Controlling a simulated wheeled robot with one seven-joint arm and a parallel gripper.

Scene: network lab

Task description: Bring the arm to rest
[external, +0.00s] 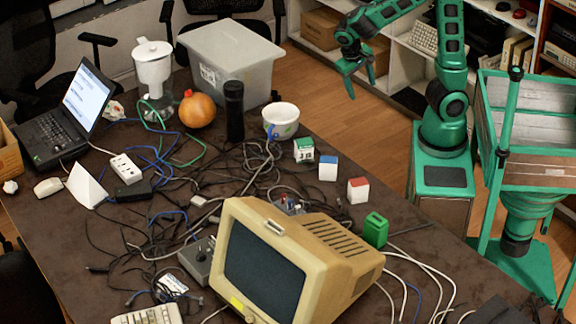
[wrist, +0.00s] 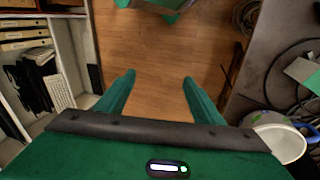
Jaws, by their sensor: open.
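My gripper (external: 360,80) is green and hangs in the air past the far right edge of the table (external: 330,150), above the wooden floor. In the wrist view my gripper (wrist: 155,90) has its two fingers spread wide apart. Only bare floor shows between them. It holds nothing. My arm is raised and bent, reaching left from its green base.
The white cup (external: 281,120) stands near the table edge; it also shows in the wrist view (wrist: 280,140). Shelves (wrist: 42,60) stand on the left in the wrist view. A wooden-sided green cart (external: 530,120) stands at right. Cables clutter the table.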

